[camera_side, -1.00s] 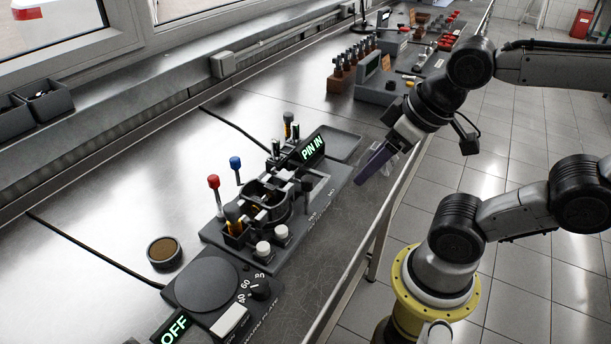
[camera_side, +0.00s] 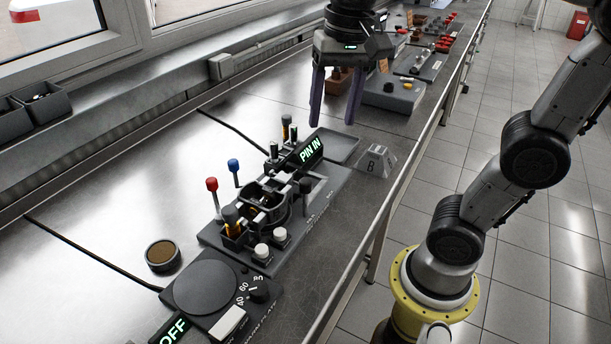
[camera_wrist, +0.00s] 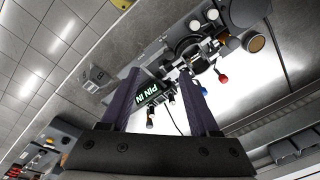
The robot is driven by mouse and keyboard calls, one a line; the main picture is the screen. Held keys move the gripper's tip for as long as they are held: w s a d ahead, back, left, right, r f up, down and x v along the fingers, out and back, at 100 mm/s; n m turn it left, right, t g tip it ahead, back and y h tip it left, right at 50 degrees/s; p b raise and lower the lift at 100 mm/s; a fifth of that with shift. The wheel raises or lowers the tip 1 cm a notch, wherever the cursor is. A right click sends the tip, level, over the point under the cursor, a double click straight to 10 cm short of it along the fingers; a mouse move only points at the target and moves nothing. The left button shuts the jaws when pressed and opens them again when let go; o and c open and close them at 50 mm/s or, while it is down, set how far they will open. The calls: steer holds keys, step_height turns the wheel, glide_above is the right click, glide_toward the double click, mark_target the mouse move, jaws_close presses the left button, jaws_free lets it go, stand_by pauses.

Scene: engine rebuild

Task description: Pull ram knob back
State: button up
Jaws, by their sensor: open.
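The pin fixture (camera_side: 222,238) stands on the bench, with a lit "PIN IN" sign (camera_side: 308,150) at its far end. A dark round-topped knob (camera_side: 306,186) stands on its right side; I cannot tell whether this is the ram knob. A red knob (camera_side: 212,184) and a blue knob (camera_side: 234,165) stand on thin posts at the left. My gripper (camera_side: 333,115) is open and empty, pointing down above the bench beyond the sign, apart from the fixture. In the wrist view, the fingers of my gripper (camera_wrist: 159,72) are spread, and the sign (camera_wrist: 147,95) shows between them.
A hot plate (camera_side: 205,284) with an "OFF" sign is nearest. A round tin (camera_side: 162,254) lies left of it. A grey stand (camera_side: 395,92) is farther back. The bench left of the fixture is largely clear.

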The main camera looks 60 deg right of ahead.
steer(key=g, duration=0.1)
glide_above(306, 180)
steer(key=f, duration=0.2)
step_height(306, 180, down, 13)
steer(key=shift+f, duration=0.15)
stand_by(0.3)
jaws_close()
stand_by(1.3)
